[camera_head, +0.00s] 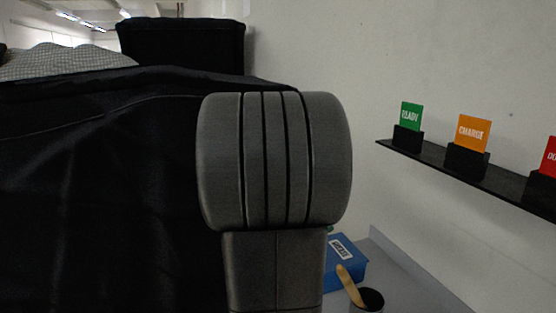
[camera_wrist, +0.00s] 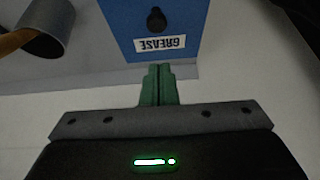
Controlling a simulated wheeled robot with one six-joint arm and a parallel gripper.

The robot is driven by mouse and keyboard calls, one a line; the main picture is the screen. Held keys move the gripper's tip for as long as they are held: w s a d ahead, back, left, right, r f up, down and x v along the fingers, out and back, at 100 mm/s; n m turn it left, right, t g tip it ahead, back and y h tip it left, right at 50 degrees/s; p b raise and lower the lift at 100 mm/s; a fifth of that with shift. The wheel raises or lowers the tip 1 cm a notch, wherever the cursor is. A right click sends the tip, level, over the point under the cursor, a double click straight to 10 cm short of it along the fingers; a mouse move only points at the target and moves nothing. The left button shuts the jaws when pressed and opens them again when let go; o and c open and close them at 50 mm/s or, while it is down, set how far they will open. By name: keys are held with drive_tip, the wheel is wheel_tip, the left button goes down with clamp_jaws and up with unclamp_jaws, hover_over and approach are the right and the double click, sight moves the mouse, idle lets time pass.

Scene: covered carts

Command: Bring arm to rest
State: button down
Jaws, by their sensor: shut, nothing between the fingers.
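My gripper (camera_wrist: 158,85) shows in the wrist view with its two green fingers shut together and nothing between them. The fingertips point toward a blue box labelled GREASE (camera_wrist: 165,22), just beyond them in the picture; I cannot tell the exact distance. In the head view my grey arm fills the middle and hides part of the scene, including most of the gripper. The blue box (camera_head: 347,268) shows there to the right of my arm, low down.
A dark cup (camera_head: 368,300) with a wooden handle (camera_head: 350,285) stands by the box on a grey surface (camera_head: 415,280). A black wall shelf (camera_head: 420,160) holds READY (camera_head: 411,117) and CHARGE (camera_head: 472,132) cards and a red one (camera_head: 549,157). A black-covered cart (camera_head: 100,190) fills the left.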

drive_tip(key=shift+w+d+r+g+y+p, duration=0.15)
drive_tip(key=shift+w+d+r+y+p, duration=0.2)
drive_tip(key=shift+d+r+p, duration=0.55)
drive_tip(key=shift+w+d+r+g+y+p, duration=0.1)
drive_tip(key=shift+d+r+y+p, duration=0.35)
drive_tip(key=shift+p, duration=0.85)
drive_tip(key=shift+w+d+r+g+y+p, duration=0.2)
drive_tip(key=shift+d+r+y+p, duration=0.3)
drive_tip(key=shift+r+p, duration=0.45)
drive_tip(key=shift+f, duration=0.2)
